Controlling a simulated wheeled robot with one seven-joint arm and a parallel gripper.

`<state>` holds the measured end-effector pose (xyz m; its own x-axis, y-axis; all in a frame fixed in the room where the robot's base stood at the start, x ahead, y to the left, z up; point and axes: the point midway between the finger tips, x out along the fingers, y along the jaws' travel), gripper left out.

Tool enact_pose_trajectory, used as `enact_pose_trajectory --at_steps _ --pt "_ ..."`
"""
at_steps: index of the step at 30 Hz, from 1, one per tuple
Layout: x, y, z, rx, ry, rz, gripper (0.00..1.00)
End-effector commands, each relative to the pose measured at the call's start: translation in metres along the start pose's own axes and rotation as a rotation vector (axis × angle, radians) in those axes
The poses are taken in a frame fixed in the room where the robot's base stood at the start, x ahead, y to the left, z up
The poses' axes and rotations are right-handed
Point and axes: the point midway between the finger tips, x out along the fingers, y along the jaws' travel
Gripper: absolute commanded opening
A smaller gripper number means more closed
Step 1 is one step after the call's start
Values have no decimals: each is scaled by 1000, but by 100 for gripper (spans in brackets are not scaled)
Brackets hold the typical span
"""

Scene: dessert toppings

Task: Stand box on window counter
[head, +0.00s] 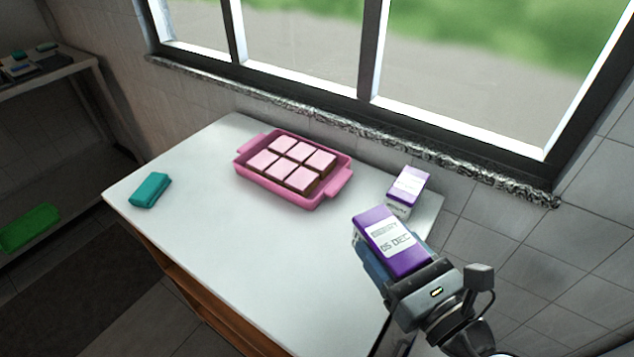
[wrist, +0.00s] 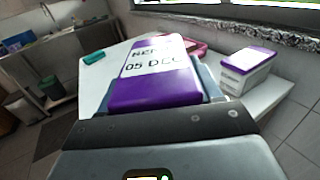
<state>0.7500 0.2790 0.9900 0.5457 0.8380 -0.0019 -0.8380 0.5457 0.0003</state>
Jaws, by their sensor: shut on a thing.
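My gripper (head: 392,262) is shut on a purple box (head: 397,243) with a white label reading "05 DEC". The held box is over the right front part of the white counter (head: 225,250) below the window. In the wrist view the held box (wrist: 155,72) fills the middle, label up, and hides part of the counter. A second purple and white box (head: 408,190) stands on the counter at its right end, just behind the held one; it also shows at the right of the wrist view (wrist: 246,70).
A pink tray (head: 293,198) with several pink-topped squares sits at the back middle of the counter. A teal item (head: 150,190) lies at the left. The front middle is clear. The window sill (head: 440,155) runs behind, and a shelf (head: 45,70) stands far left.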

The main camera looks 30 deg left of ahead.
Motion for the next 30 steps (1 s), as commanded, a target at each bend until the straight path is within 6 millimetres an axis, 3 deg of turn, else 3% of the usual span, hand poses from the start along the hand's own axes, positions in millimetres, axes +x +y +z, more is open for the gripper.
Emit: enact_pose_trajectory --at_steps 3,8,24,30 --pt "13 29 16 -2 -3 74 22" --pt "21 46 18 0 -2 109 22" --pt "95 112 -43 0 -2 109 22" --pt "104 120 -52 -1 -2 106 22"
